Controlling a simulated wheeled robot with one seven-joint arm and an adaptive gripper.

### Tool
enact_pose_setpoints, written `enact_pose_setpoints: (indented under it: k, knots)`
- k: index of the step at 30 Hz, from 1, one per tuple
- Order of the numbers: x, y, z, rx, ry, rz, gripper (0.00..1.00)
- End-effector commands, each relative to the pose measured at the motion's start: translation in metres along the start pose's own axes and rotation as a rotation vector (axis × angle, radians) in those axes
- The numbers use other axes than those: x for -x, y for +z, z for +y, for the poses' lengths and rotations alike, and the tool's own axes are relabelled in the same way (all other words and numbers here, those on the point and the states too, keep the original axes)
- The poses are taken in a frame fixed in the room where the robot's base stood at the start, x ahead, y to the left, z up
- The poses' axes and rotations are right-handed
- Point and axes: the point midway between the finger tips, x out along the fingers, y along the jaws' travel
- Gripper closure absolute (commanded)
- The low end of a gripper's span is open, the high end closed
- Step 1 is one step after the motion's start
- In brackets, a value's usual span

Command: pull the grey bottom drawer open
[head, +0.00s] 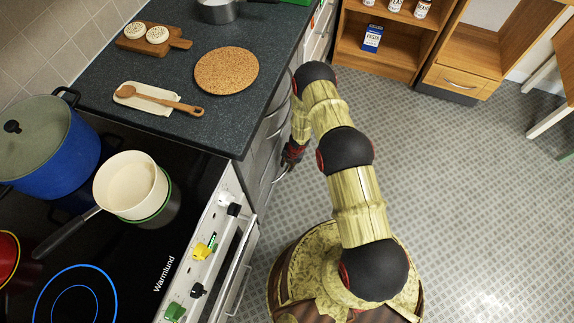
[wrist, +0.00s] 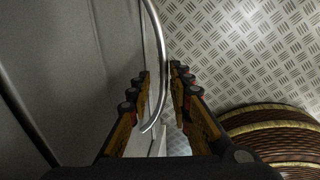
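The grey drawer fronts (head: 256,158) are below the dark worktop in the head view, seen steeply from above; the bottom one cannot be clearly told apart there. In the wrist view a grey front (wrist: 112,45) fills the left side. A curved metal bar handle (wrist: 162,60) runs down the middle beside it. My gripper (wrist: 160,72) has its fingers on both sides of this handle, with gaps visible between fingers and bar, so it looks open around it. In the head view my gripper (head: 291,156) is low beside the drawers, partly hidden by my arm.
The stove (head: 130,255) with a blue pot (head: 55,160) and a cream saucepan (head: 131,185) stands to the left. A cork mat (head: 226,70) lies on the worktop (head: 215,118). A wooden shelf (head: 375,60) stands at the back. The patterned floor (head: 460,180) to the right is clear.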

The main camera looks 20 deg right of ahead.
Motion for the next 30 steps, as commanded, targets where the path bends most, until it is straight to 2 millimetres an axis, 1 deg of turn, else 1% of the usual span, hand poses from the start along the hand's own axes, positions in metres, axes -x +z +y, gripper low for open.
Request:
enact_pose_setpoints:
  k: [1, 9, 10, 30]
  knots:
    - [0.0, -0.0001, -0.0001, 0.0, 0.0, 0.0, 0.84]
    - [0.0, 0.0, -0.0001, 0.0, 0.0, 0.0, 0.99]
    - [0.0, -0.0001, -0.0001, 0.0, 0.0, 0.0, 1.0]
    - [0.0001, 0.0002, -0.0008, 0.0, 0.0, 0.0, 1.0]
